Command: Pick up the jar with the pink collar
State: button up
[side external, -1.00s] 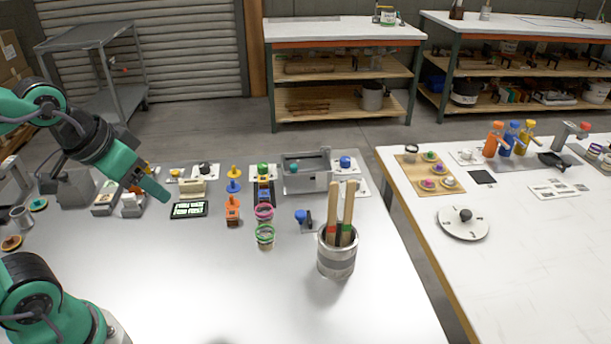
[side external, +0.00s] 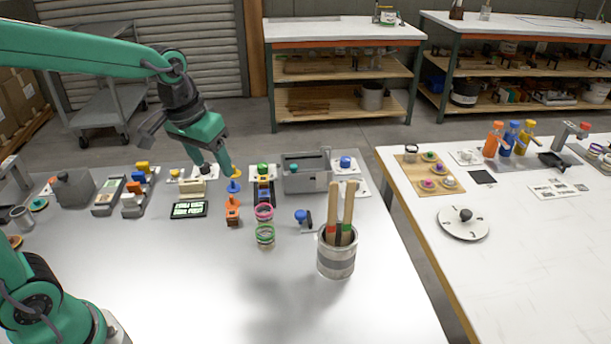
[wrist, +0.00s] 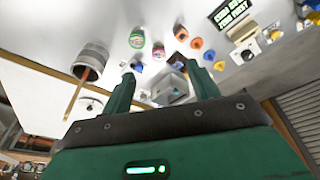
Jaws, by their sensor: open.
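The jar with the pink collar (side external: 264,213) stands upright on the near table in the side view, just behind a jar with a green collar (side external: 265,235). In the wrist view the green-collared jar (wrist: 137,40) shows at the upper middle, with the pink-collared jar (wrist: 158,51) small beside it. My gripper (side external: 217,168) is above the table's back part, left of and behind the pink-collared jar, and apart from it. Its two fingers (wrist: 163,90) are spread and nothing is between them.
A can with wooden sticks (side external: 337,258) stands right of the jars. An orange piece (side external: 232,212) and a dark display (side external: 189,209) are to their left. A grey holder (side external: 305,178) stands behind them. The front of the table is clear.

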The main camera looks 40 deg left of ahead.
jog(key=w+f+g, duration=0.1)
jog(key=w+f, duration=0.5)
jog(key=w, duration=0.1)
jog(key=n+g, duration=0.2)
send_near(265, 211)
jog(key=s, duration=0.1)
jog(key=shift+d+f, duration=0.15)
jog(key=shift+f, duration=1.35)
jog(key=shift+d+f, duration=0.15)
jog(key=shift+f, duration=1.3)
jog(key=shift+d+f, duration=0.15)
jog(key=shift+f, duration=1.35)
jog(key=c, duration=1.1)
